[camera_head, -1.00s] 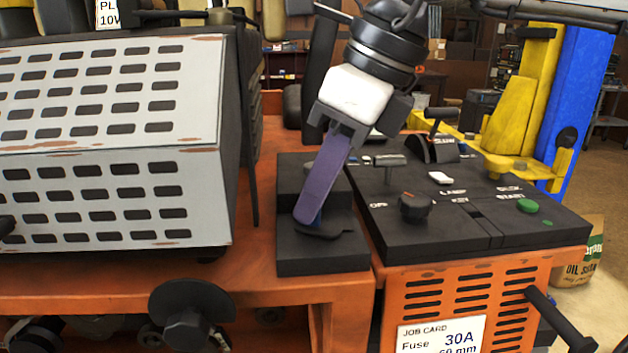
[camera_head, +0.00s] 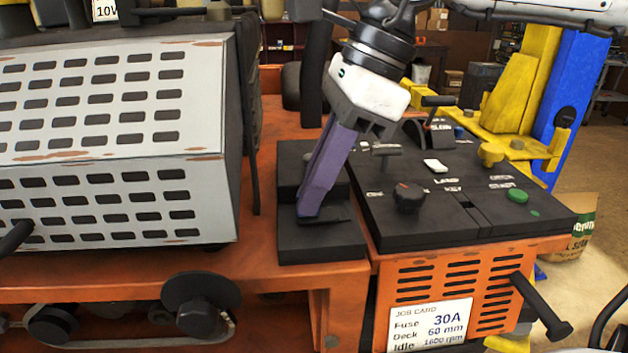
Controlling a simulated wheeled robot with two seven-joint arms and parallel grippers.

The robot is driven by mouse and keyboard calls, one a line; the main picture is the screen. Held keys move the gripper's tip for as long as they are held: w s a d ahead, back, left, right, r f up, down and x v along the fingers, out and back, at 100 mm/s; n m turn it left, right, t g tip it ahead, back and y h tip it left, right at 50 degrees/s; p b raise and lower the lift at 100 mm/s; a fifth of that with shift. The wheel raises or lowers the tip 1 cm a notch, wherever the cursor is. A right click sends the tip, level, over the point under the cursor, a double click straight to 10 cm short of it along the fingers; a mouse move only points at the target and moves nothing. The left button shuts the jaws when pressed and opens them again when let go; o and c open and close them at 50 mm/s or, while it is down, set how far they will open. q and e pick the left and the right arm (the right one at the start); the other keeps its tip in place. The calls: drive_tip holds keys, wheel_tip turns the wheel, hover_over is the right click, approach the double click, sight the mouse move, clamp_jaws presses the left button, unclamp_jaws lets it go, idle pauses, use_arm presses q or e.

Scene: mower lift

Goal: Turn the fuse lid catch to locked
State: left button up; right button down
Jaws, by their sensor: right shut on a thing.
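My right gripper (camera_head: 306,212) reaches down from the top with its purple fingers over the black fuse box (camera_head: 318,247), left of the control panel. Its fingertips meet at the top of the box and are shut on the fuse lid catch, which they mostly hide. A small bit of blue shows at the fingertips. A flat dark piece (camera_head: 335,219) lies on the box just right of the fingertips. Whether the catch is at locked cannot be seen. My left gripper is not in view.
A perforated grey cover (camera_head: 110,150) stands left. A job card (camera_head: 430,324) is on the orange front. A blue post (camera_head: 575,90) stands behind right.

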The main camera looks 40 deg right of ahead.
drive_tip(key=c, duration=1.9)
unclamp_jaws()
drive_tip(key=shift+c, duration=0.2)
drive_tip(key=v, duration=1)
drive_tip(key=shift+r+p, duration=0.2)
drive_tip(key=shift+p, duration=0.15)
